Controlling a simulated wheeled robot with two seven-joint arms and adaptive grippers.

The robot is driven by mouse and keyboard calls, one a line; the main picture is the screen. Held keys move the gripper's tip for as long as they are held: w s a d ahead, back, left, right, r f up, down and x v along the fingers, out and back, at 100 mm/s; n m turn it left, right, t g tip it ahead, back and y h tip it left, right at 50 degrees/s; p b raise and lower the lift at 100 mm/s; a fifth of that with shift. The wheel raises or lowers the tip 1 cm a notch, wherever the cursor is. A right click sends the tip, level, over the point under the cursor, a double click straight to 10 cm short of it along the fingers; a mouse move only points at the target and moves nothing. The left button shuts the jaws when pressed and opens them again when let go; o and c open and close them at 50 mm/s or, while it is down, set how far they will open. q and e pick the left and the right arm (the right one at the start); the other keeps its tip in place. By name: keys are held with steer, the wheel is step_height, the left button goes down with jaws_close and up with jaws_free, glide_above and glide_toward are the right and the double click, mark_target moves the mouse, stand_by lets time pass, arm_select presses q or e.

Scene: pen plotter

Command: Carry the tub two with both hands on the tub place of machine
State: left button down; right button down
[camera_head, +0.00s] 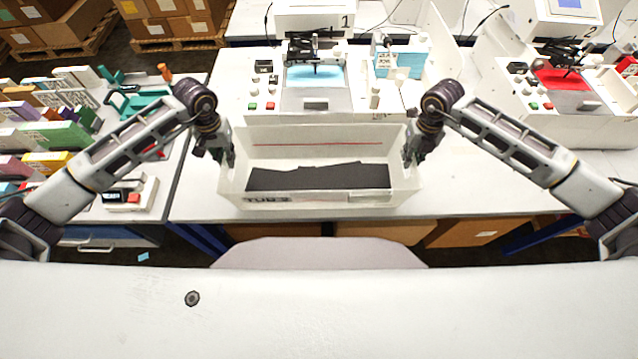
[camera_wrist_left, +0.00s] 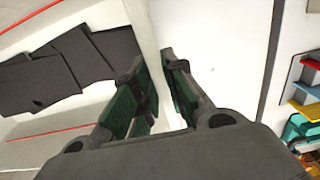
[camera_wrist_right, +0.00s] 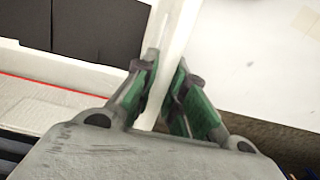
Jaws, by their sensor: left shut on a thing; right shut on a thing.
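The white tub two (camera_head: 330,199) is an open box with dark flat sheets (camera_head: 318,177) inside and "TUB 2" printed on its front. It is in front of machine 1 (camera_head: 318,90) at the front of the white table; I cannot tell whether it touches the table. My left gripper (camera_head: 228,160) is shut on the tub's left wall, which shows between green-padded fingers in the left wrist view (camera_wrist_left: 160,85). My right gripper (camera_head: 410,160) is shut on the right wall, seen between its fingers in the right wrist view (camera_wrist_right: 168,80). I cannot make out the tub place.
Machine 2 (camera_head: 568,90) stands on the right with a red sheet. A side table at left holds several coloured boxes (camera_head: 55,135) and teal items (camera_head: 135,102). The white table (camera_head: 465,185) is clear right of the tub. Cardboard boxes (camera_head: 65,22) stand at the back left.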

arm_select(q)
steer(key=shift+a+f, duration=0.25)
steer(key=shift+f, duration=0.05)
arm_select(e)
steer(key=shift+d+f, duration=0.25)
arm_select(q)
steer(key=c, duration=1.7)
jaws_free()
arm_select(e)
steer(key=c, duration=1.7)
jaws_free()
arm_select(q)
steer(key=shift+o, duration=1.2)
arm_select(e)
steer(key=shift+o, duration=1.2)
steer(key=shift+a, duration=0.1)
arm_select(q)
steer(key=shift+d, duration=0.15)
arm_select(e)
steer(key=shift+a, duration=0.1)
arm_select(q)
steer(key=shift+r, duration=0.15)
step_height(320, 180, up, 12)
arm_select(e)
steer(key=shift+r, duration=0.1)
step_height(320, 180, up, 12)
